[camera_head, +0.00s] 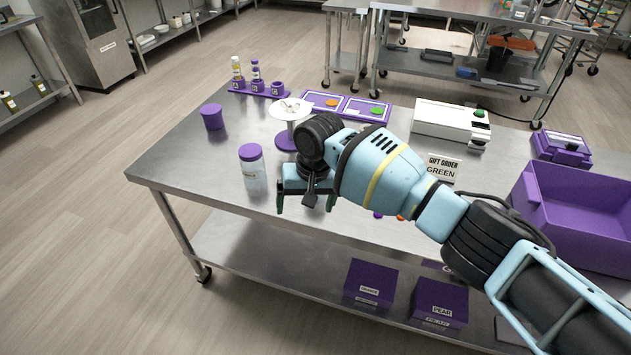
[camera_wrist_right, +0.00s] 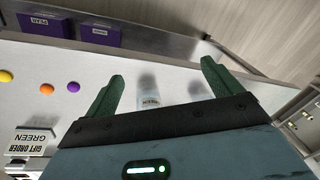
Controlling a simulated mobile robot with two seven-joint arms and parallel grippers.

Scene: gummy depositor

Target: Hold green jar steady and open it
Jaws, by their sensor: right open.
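A clear jar with a purple lid (camera_head: 251,153) stands upright on the steel table, left of my right gripper. The label on its body (camera_head: 255,178) is too small to read in the head view. My right gripper (camera_head: 305,206) is open and empty, with green fingers, near the table's front edge and apart from the jar. My left gripper is in neither view.
A purple cylinder (camera_head: 212,117) stands behind the jar. A white round stand (camera_head: 290,109), a purple tray (camera_head: 346,106) and a white machine (camera_head: 450,122) are farther back. A "GIFT ORDER GREEN" sign (camera_head: 443,168) and purple bin (camera_head: 575,205) are right. Small balls (camera_wrist_right: 46,89) lie near the front edge.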

